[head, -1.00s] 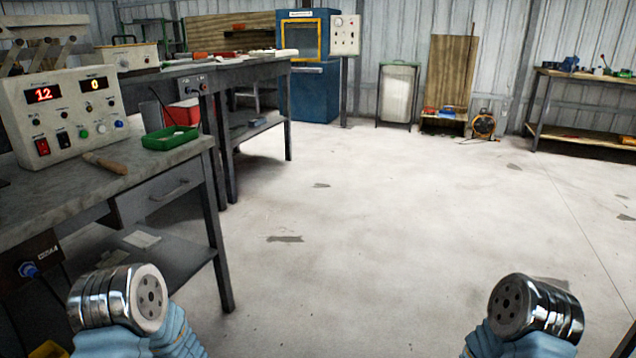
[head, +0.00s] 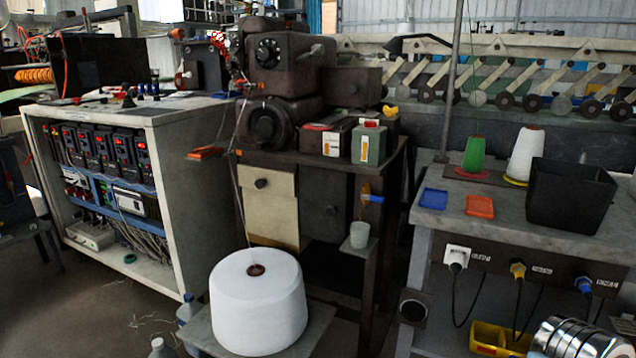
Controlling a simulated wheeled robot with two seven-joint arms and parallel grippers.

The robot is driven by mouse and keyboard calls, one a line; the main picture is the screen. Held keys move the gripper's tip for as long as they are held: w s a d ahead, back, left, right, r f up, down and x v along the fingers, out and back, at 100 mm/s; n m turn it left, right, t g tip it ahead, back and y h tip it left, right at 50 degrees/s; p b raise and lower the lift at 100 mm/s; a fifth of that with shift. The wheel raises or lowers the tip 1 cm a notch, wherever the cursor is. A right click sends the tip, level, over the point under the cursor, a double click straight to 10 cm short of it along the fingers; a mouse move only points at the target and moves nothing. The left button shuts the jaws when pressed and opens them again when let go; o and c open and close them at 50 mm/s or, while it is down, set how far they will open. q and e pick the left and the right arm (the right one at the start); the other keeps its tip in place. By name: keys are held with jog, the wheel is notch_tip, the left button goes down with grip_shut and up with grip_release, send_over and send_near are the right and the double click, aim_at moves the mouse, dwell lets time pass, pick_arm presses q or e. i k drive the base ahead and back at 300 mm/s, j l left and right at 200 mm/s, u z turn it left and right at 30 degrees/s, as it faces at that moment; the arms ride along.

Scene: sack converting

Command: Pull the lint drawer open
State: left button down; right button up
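Under the brown machine (head: 285,60) there are two knobbed fronts. One is a cream panel (head: 270,222) with a dark knob at its upper part. The other is a dark brown panel (head: 322,190) to its right, with a small knob. Both look closed. No lint label is readable, so I cannot tell which is the lint drawer. A large white thread cone (head: 258,310) stands in front and hides the area below the cream panel.
The cone sits on a low grey plate (head: 318,325). A white cabinet (head: 190,180) with electronics stands left. A grey bench (head: 455,215) at right bears a black bin (head: 570,193), cones and small trays. A yellow bin (head: 492,340) is below. Bottles stand near the plate's left side.

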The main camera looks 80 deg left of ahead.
aim_at(281, 182)
jog(key=u, duration=3.15)
